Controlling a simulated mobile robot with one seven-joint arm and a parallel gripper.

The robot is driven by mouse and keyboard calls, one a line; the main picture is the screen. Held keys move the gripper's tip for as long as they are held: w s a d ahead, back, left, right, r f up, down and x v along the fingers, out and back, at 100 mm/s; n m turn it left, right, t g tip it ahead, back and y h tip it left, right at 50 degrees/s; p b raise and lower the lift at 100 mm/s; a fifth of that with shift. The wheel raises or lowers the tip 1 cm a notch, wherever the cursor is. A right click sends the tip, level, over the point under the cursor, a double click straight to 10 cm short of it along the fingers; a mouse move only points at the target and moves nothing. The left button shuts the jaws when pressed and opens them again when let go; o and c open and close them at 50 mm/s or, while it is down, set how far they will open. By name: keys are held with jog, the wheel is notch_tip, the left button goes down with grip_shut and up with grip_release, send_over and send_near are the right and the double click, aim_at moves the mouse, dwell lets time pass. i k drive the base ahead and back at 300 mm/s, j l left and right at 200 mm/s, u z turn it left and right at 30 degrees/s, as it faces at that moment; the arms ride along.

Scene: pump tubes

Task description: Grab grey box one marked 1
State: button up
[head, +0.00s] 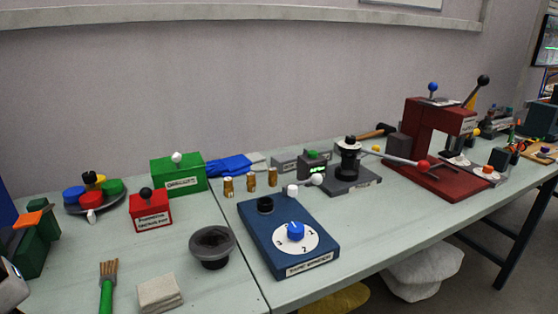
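Low grey boxes (285,162) with pale labels sit near the wall at mid-table, behind the brass cylinders and partly hidden by a black-and-green device. The labels are too small to read, so I cannot tell which one is marked 1. A darker grey block (398,147) stands farther right, beside the red press; no number shows on it. My gripper is not in view; only a pale rounded part, perhaps of my arm, shows at the lower left edge.
Several brass cylinders (251,183) and a blue tube bender (290,240) stand in front of the grey boxes. A green box (179,177) and blue cloth (228,166) lie left of them. The red press (440,150) is at right. The table's front left has bare patches.

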aim_at(285, 162)
jog(key=i+l+u, duration=0.2)
jog(key=l+u, duration=0.25)
jog(key=l, duration=0.55)
jog(key=l+u, duration=0.45)
jog(key=l, duration=0.5)
jog(key=k+l+u, duration=0.1)
jog(key=l+u, duration=0.35)
jog(key=l, duration=0.6)
jog(key=l+u, duration=0.1)
jog(key=l, duration=0.25)
jog(key=k+l+u, duration=0.1)
jog(key=l, duration=0.25)
jog(key=k+l+u, duration=0.1)
jog(key=l, duration=0.2)
jog(key=i+l, duration=0.45)
jog(key=i, duration=0.4)
